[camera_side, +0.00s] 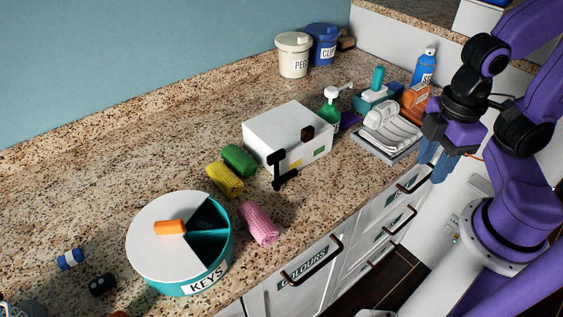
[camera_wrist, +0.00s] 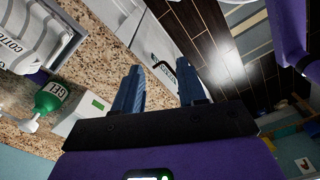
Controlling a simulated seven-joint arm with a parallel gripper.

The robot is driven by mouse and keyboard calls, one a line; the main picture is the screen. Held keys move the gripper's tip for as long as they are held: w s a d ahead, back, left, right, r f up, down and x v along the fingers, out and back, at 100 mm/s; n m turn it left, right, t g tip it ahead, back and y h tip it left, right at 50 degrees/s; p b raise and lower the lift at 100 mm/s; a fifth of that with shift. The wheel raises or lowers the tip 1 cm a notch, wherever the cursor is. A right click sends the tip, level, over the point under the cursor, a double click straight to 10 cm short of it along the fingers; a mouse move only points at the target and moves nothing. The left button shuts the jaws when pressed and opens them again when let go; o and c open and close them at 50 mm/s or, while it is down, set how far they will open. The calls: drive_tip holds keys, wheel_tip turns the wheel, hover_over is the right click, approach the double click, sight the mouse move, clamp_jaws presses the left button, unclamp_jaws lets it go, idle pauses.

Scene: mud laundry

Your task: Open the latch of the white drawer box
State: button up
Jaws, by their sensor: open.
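The white drawer box (camera_side: 285,136) stands on the speckled counter near its front edge in the side view. A black latch or handle piece (camera_side: 279,172) is at its front left, and a small dark brown block (camera_side: 307,133) is at its upper front edge. I cannot tell the latch's exact position. My gripper (camera_side: 435,165) is open and empty, to the right of the box, beyond the folded towels. In the wrist view its two blue fingers (camera_wrist: 160,88) are apart, and part of a white box (camera_wrist: 82,115) shows at the left.
Folded towels on a tray (camera_side: 385,150) lie between my gripper and the box. A green pump bottle (camera_side: 329,115) stands behind the box. Yellow, green and pink rolled cloths (camera_side: 259,223) and a round KEYS container (camera_side: 140,262) are to the left. Drawers with handles (camera_side: 312,262) are below.

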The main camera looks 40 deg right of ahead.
sight(276, 152)
drive_tip(key=w+a+r+n, duration=0.3)
drive_tip(key=w+a+r, duration=0.5)
drive_tip(key=w, duration=0.4)
drive_tip(key=w+a+r+n, duration=0.2)
drive_tip(key=w+a+r, duration=0.3)
drive_tip(key=w+a, duration=0.55)
drive_tip(key=f, duration=1.1)
drive_tip(key=d+f, duration=0.1)
drive_tip(key=f, duration=0.5)
drive_tip(key=shift+w, duration=0.3)
drive_tip(key=shift+r, duration=0.1)
clamp_jaws()
